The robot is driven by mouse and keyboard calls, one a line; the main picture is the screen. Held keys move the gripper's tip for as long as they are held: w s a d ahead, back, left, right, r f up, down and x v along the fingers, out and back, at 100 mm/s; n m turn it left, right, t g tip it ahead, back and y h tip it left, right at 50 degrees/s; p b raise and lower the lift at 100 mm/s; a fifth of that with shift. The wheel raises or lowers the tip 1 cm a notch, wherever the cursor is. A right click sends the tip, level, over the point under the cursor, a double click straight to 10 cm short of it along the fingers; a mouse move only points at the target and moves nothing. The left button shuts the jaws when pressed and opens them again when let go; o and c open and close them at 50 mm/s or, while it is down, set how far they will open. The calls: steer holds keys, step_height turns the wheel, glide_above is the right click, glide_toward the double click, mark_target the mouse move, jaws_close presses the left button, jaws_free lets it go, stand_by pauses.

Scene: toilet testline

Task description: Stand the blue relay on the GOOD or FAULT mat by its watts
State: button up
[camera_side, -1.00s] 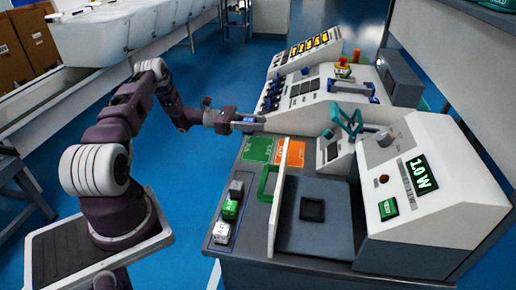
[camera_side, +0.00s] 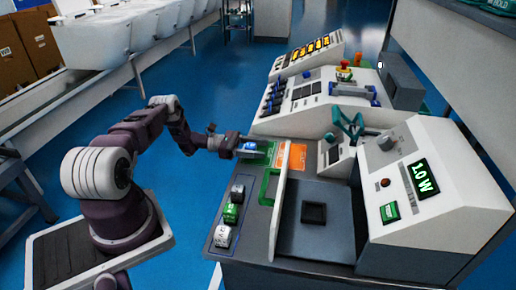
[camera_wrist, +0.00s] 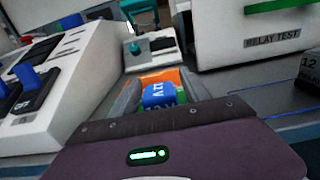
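The blue relay (camera_side: 247,147), marked 12 V in the wrist view (camera_wrist: 158,95), sits between the fingers of my gripper (camera_side: 252,149). The gripper appears shut on it, and the relay looks upright. It is low over the green mat (camera_side: 262,161); I cannot tell whether its base touches. The orange mat (camera_side: 297,158) lies just right of the green one and is empty. In the wrist view, orange (camera_wrist: 160,75) shows beyond the relay. The display (camera_side: 423,176) on the test station reads 1.0 W.
A row with a dark relay (camera_side: 237,192), a green relay (camera_side: 231,213) and a white relay (camera_side: 222,236) stands at the bench's left edge. A green handle (camera_side: 268,185) rises near the mats. The tester bay with a dark socket (camera_side: 313,212) is empty. A control console (camera_side: 315,105) stands behind.

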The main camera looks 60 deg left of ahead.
steer(key=shift+r, duration=0.2)
steer(key=v, duration=1.1)
steer(key=w+d+r+m+g+y, duration=0.1)
steer(key=w+d+r+m+g, duration=0.3)
steer(key=r, duration=0.5)
steer(key=w+d+r+m+g, duration=0.35)
steer(key=d+r, duration=0.25)
steer(key=r, duration=0.2)
steer(key=s+d+r+m+g+y, duration=0.3)
steer(key=s+d+r+m, duration=0.15)
steer(key=d+r, duration=0.6)
steer(key=s+d+r+m+y, duration=0.55)
steer(key=s+d+m, duration=0.35)
steer(key=s+d, duration=0.4)
steer(key=s+f+m+t+y, duration=0.1)
steer(key=s+m+t+y, duration=0.2)
steer(key=s, duration=0.9)
steer(key=m, duration=0.3)
steer(key=shift+s+f, duration=0.25)
steer(key=shift+s, duration=0.05)
